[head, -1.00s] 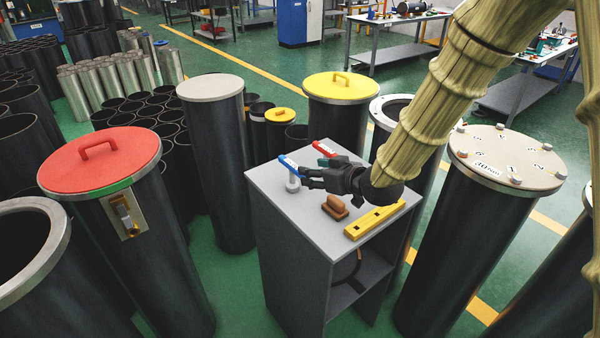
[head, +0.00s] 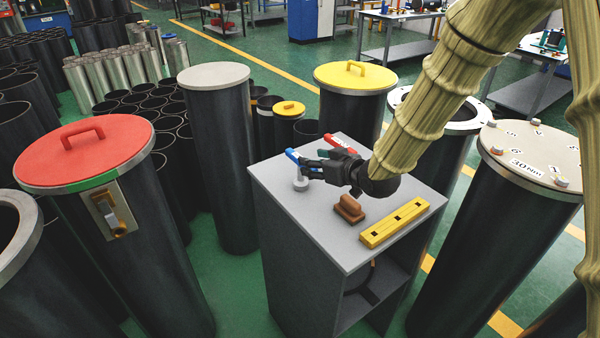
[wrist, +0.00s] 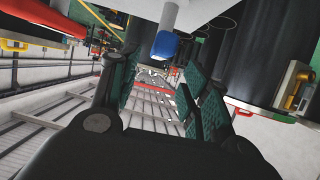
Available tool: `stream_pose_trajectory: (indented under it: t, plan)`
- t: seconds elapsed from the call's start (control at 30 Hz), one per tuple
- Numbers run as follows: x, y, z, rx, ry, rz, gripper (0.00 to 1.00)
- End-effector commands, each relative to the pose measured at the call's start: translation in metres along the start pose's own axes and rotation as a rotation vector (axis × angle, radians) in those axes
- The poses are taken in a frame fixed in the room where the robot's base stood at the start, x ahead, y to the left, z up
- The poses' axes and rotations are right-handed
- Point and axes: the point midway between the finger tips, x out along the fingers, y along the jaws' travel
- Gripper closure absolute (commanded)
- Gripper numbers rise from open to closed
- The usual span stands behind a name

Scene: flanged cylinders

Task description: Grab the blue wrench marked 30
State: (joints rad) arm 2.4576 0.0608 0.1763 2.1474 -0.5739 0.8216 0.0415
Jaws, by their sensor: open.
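The blue wrench (head: 293,156) lies at the far left edge of the grey cabinet top in the head view, partly hidden by my gripper. Its number is not readable. In the wrist view its blue end (wrist: 165,46) shows beyond my fingers, near the picture's top middle. My gripper (head: 308,164) is low over the cabinet top, right at the blue wrench. In the wrist view my gripper (wrist: 160,88) has its green-padded fingers apart, with nothing seen held between them. Whether a finger touches the wrench I cannot tell.
The grey cabinet (head: 300,225) also bears a red wrench (head: 341,145), a grey knob-like piece (head: 300,183), a brown wooden block (head: 349,208) and a yellow level (head: 395,223). Tall flanged cylinders with red (head: 90,160), grey (head: 213,76) and yellow (head: 355,78) lids crowd around.

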Motion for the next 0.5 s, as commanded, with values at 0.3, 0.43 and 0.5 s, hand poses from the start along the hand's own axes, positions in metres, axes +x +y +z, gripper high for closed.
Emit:
stream_pose_trajectory:
  t: [0.3,0.43,0.5]
  plan:
    - [0.027,0.000,0.000,0.000,-0.001,-0.001,0.54]
    - [0.032,-0.001,-0.001,-0.001,0.000,-0.002,0.54]
    - [0.037,-0.001,-0.001,-0.002,-0.001,-0.003,0.54]
